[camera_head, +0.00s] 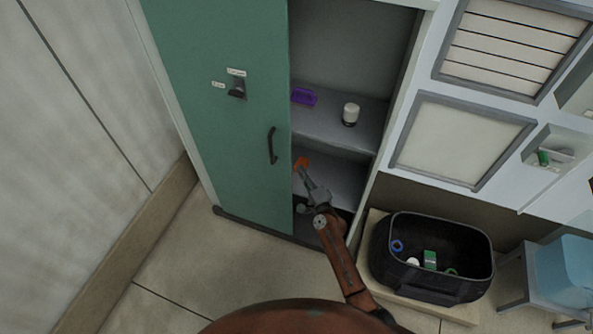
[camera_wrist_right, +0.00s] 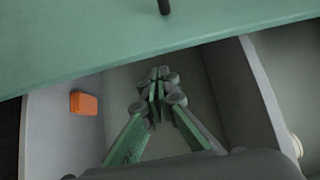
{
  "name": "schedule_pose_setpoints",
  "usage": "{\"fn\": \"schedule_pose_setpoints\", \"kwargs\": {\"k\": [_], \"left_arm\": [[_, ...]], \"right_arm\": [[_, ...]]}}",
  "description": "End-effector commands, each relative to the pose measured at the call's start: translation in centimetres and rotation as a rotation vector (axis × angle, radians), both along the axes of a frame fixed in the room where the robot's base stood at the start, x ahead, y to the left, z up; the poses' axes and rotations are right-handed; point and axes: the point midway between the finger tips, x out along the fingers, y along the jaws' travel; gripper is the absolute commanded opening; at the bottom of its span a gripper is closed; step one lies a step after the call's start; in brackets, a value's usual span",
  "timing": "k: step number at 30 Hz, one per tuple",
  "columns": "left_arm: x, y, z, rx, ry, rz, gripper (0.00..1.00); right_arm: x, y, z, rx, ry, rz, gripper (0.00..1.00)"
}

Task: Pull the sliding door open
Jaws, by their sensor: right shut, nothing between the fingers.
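The green sliding door (camera_head: 225,150) covers the left part of the cabinet and leaves its right part open. A dark bar handle (camera_head: 272,146) is on the door near its right edge; its dark end (camera_wrist_right: 163,6) shows at the top of the right wrist view. My right gripper (camera_head: 304,177) is at the cabinet opening, just right of the door's edge and below the handle, apart from the handle. In the right wrist view its fingers (camera_wrist_right: 160,78) are together and empty, with the door panel (camera_wrist_right: 110,45) above them. My left gripper is not in view.
An orange box (camera_wrist_right: 85,103) lies inside the cabinet near the gripper. A purple item (camera_head: 304,96) and a white jar (camera_head: 350,114) stand on the shelf. A lock (camera_head: 237,89) is on the door.

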Motion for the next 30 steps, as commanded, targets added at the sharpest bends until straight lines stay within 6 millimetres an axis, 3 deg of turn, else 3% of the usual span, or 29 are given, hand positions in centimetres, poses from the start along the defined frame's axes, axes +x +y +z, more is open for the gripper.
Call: {"fn": "schedule_pose_setpoints", "kwargs": {"k": [1, 9, 15, 26, 30], "left_arm": [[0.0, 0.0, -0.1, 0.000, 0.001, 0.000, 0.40], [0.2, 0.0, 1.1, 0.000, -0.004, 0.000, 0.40], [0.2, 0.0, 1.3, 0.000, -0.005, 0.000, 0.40], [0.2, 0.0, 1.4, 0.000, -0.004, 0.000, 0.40], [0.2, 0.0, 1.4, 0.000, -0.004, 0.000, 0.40]], "right_arm": [[-0.3, -1.0, -0.1, -0.004, 0.000, 0.001, 0.00], [-6.1, -3.0, 0.1, 0.000, 0.000, 0.002, 0.00], [-8.8, -4.0, 0.0, 0.000, 0.000, 0.002, 0.00], [-9.7, -4.2, 0.0, 0.000, -0.001, 0.003, 0.00], [-10.1, -4.6, -1.7, -0.034, 0.020, -0.001, 0.00]]}}
